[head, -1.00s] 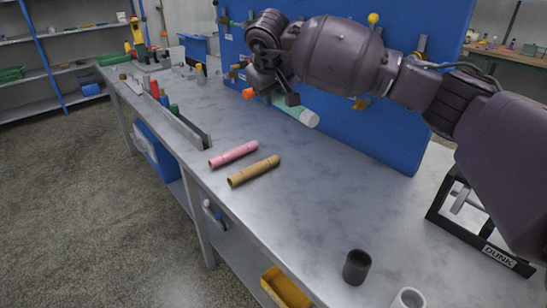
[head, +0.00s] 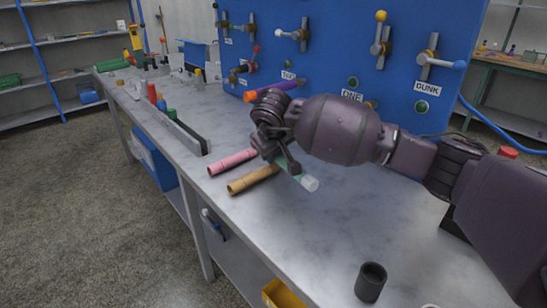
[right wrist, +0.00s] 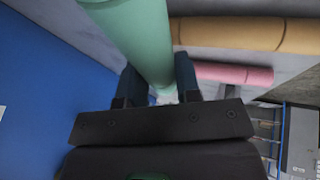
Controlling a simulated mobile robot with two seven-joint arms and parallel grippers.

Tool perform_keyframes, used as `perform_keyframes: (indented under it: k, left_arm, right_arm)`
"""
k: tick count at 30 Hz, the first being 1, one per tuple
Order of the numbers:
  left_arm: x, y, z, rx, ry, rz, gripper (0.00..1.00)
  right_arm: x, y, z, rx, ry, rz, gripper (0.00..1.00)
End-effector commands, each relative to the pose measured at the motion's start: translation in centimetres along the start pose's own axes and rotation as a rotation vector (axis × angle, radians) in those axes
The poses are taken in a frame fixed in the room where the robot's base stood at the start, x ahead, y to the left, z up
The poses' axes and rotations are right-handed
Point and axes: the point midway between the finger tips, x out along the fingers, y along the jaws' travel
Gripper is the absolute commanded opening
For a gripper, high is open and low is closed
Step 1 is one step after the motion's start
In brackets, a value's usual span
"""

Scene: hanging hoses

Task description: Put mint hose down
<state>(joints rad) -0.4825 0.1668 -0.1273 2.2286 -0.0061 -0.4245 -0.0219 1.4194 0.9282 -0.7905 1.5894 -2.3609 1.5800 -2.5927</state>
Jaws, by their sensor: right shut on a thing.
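My right gripper (head: 284,164) is shut on the mint hose (head: 297,177), a pale green tube with a whitish end. The hose is over the grey table, beside the right end of the tan hose (head: 246,182). I cannot tell whether it touches the tabletop. The gripper hides much of it in the head view. In the right wrist view the mint hose (right wrist: 140,38) runs between the two fingers, and the tan hose (right wrist: 235,33) and pink hose (right wrist: 235,73) lie beyond. The pink hose (head: 232,162) lies left of the tan one. My left gripper is not in view.
A blue board (head: 330,75) with valves and labels stands behind the table. A purple hose (head: 273,89) with an orange end hangs there. A dark cup (head: 370,282) stands at the front right. The tabletop (head: 300,235) in front of the gripper is clear.

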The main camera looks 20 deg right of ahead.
Motion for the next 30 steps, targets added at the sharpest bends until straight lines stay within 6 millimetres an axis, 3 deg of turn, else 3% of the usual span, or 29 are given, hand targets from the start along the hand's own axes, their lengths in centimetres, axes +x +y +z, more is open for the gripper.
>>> perform_keyframes:
  k: [1, 3, 29, 30]
  left_arm:
    - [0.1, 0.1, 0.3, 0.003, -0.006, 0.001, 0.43]
    - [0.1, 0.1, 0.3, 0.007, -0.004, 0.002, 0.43]
    - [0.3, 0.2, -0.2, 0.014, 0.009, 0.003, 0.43]
    - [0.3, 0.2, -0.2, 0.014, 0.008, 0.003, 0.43]
  right_arm:
    - [1.1, -0.4, 0.5, -0.002, -0.006, -0.004, 0.07]
    - [1.4, -0.5, 0.6, -0.001, -0.004, -0.003, 0.07]
    - [2.4, -0.8, 1.0, 0.0, -0.004, -0.001, 0.07]
    - [2.5, -0.8, 1.1, -0.001, -0.005, -0.001, 0.37]
